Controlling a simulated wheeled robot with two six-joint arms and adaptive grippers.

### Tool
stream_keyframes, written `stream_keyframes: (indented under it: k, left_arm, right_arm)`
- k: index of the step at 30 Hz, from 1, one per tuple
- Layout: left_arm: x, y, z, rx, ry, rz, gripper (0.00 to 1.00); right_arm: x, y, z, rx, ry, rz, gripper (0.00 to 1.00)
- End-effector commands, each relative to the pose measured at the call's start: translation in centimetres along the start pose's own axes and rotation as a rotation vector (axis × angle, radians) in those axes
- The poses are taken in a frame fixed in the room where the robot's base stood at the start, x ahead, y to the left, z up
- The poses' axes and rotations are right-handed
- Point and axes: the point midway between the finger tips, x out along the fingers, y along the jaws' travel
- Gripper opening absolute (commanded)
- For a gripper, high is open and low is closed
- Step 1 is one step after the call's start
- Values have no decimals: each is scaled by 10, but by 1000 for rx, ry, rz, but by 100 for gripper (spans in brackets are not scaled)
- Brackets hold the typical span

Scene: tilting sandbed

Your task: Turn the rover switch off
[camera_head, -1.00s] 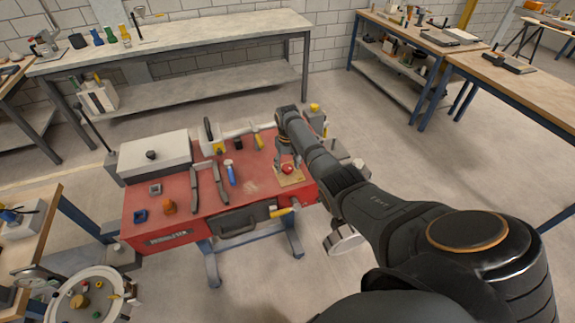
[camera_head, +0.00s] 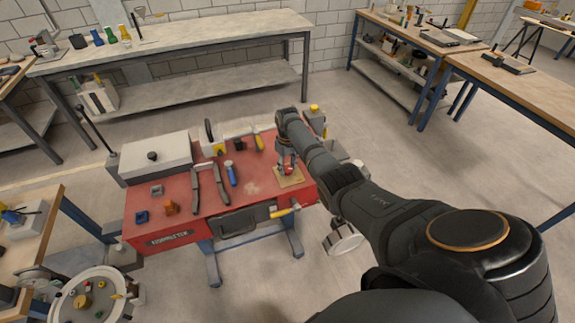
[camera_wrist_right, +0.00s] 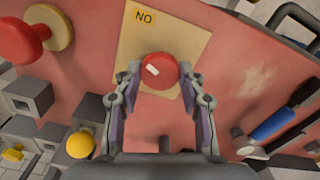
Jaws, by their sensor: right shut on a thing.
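The rover switch is a red round knob (camera_head: 288,170) on a tan plate (camera_head: 297,181), at the right side of the red rover top (camera_head: 255,187). In the right wrist view the knob (camera_wrist_right: 158,72) has a short white mark left of its middle. A yellow label (camera_wrist_right: 143,17) on the plate (camera_wrist_right: 190,45) reads "NO" as seen, which is "ON" upside down. My right gripper (camera_head: 286,163) comes from above and is shut on the knob. In the wrist view its two fingers (camera_wrist_right: 160,75) flank the knob. My left gripper is out of view.
A larger red knob (camera_wrist_right: 22,40) stands on the rover beside the plate. Pliers (camera_head: 210,187), a blue-handled tool (camera_head: 231,173) and a white box (camera_head: 155,155) are on the rover top. A yellow knob (camera_wrist_right: 80,145) shows nearby. Open floor (camera_head: 385,160) lies to the right.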

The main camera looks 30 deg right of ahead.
Motion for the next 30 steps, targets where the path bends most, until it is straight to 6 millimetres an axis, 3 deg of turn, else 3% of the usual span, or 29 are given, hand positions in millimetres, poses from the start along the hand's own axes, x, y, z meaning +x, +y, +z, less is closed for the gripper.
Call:
stream_keyframes:
  k: [30]
  left_arm:
    - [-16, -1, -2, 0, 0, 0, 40]
  right_arm:
    - [-1, 0, -1, -952, 2, 0, 9]
